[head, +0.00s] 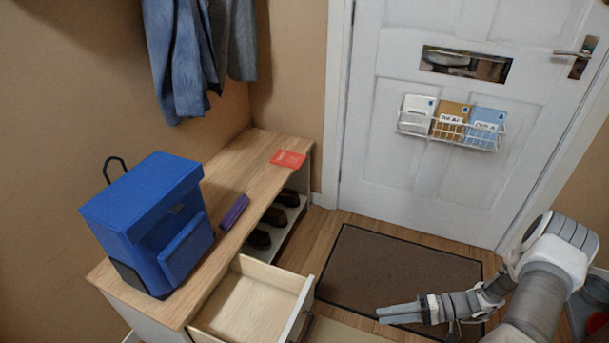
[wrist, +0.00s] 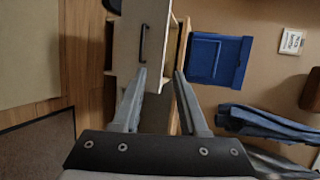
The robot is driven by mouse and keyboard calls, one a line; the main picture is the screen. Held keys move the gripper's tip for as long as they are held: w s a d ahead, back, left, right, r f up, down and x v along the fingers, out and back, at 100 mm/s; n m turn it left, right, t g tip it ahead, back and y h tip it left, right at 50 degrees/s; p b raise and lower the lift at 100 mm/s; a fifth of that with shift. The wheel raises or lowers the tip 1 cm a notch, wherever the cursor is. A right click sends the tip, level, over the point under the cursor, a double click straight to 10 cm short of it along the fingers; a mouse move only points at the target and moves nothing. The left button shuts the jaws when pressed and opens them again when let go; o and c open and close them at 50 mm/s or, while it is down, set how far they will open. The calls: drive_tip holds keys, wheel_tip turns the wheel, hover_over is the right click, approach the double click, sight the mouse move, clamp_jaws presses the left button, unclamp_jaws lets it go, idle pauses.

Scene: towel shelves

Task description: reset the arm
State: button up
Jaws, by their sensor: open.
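My gripper (head: 388,313) is low over the floor by the front edge of the doormat in the head view, to the right of the open drawer. In the wrist view its two fingers (wrist: 160,76) are apart, with nothing between them. My arm reaches in from the right side of the head view. The open drawer (head: 247,303) is pulled out of the wooden bench and looks empty; its front with a dark handle shows ahead of the fingers in the wrist view (wrist: 128,42).
On the bench (head: 240,165) are a blue backpack (head: 160,220), a purple item (head: 234,211) and a red card (head: 288,159). Shoes sit on the shelf beneath. A doormat (head: 390,270) lies before the white door (head: 400,165) with its letter basket (head: 450,130). Clothes (head: 185,60) hang above.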

wheel_tip(320, 180, up, 26)
drive_tip(key=w+a+n+g+h, duration=0.2)
drive_tip(key=g+h, duration=0.1)
drive_tip(key=h, duration=0.6)
drive_tip(key=s+a+r+t+h, duration=0.3)
drive_tip(key=s+r+t, duration=0.1)
drive_tip(key=s+r, duration=0.4)
drive_tip(key=s+a+r+t+h, duration=0.35)
drive_tip(key=s+r, duration=0.25)
drive_tip(key=r, duration=0.5)
wheel_tip(320, 180, up, 21)
drive_tip(key=p, duration=2.2)
drive_tip(key=shift+d+r+m+y+p, duration=0.2)
drive_tip(key=shift+d+m+y+p, duration=0.15)
drive_tip(key=shift+y, duration=0.1)
drive_tip(key=shift+w+a, duration=0.1)
drive_tip(key=shift+a, duration=0.1)
